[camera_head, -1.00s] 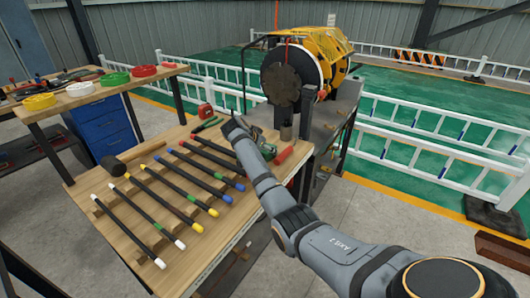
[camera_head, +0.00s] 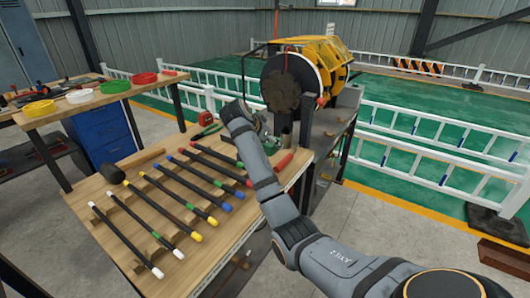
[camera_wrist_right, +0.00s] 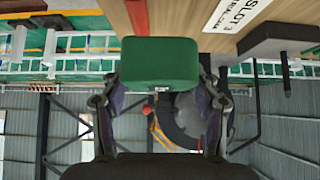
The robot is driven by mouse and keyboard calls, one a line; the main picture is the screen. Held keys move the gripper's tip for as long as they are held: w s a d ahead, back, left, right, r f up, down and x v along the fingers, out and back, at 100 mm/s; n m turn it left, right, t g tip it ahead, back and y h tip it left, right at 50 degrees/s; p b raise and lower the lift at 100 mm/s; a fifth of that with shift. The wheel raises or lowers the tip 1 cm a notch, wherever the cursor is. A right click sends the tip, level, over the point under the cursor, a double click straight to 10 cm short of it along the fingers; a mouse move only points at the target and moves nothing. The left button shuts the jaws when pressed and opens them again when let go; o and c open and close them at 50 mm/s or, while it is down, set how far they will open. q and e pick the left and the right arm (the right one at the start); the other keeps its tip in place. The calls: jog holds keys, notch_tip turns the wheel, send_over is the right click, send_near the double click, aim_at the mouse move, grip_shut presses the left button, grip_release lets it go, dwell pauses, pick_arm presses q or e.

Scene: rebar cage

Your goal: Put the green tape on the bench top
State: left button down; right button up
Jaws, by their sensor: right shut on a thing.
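A green, boxy, rounded case, which I take to be the green tape (camera_wrist_right: 160,64), sits between the fingers of my right gripper (camera_wrist_right: 158,92) in the wrist view. The gripper is shut on it. In the head view my right gripper (camera_head: 262,133) is over the far right part of the wooden bench top (camera_head: 95,262), beyond the rods. Its fingers and the tape are small and partly hidden by my arm there. In the wrist view wood with a "SLOT 3" label (camera_wrist_right: 236,14) shows at the top, close to the tape. My left gripper is not in view.
Several dark rods with coloured ends (camera_head: 170,205) lie across the bench. A red tape measure (camera_head: 206,118), a mallet (camera_head: 125,165) and a red-handled tool (camera_head: 284,161) lie near its edges. A yellow reel (camera_head: 320,70) stands behind. Coloured rings lie on the left table (camera_head: 50,113).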

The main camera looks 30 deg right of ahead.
jog(key=s+r, duration=0.1)
jog(key=s, duration=0.1)
jog(key=s+a+r, duration=0.1)
jog(key=s, duration=0.1)
jog(key=s+a+r, duration=0.1)
jog(key=s, duration=0.1)
jog(key=shift+s+a+b, duration=0.15)
jog(key=shift+s+b, duration=0.15)
jog(key=shift+s, duration=0.05)
jog(key=r+p, duration=0.2)
jog(key=p, duration=0.1)
jog(key=s+r+p, duration=0.1)
jog(key=r+p, duration=0.2)
jog(key=s+r+p, duration=0.1)
jog(key=r+p, duration=0.2)
jog(key=shift+a+p, duration=0.25)
jog(key=shift+p, duration=0.1)
jog(key=shift+w, duration=0.1)
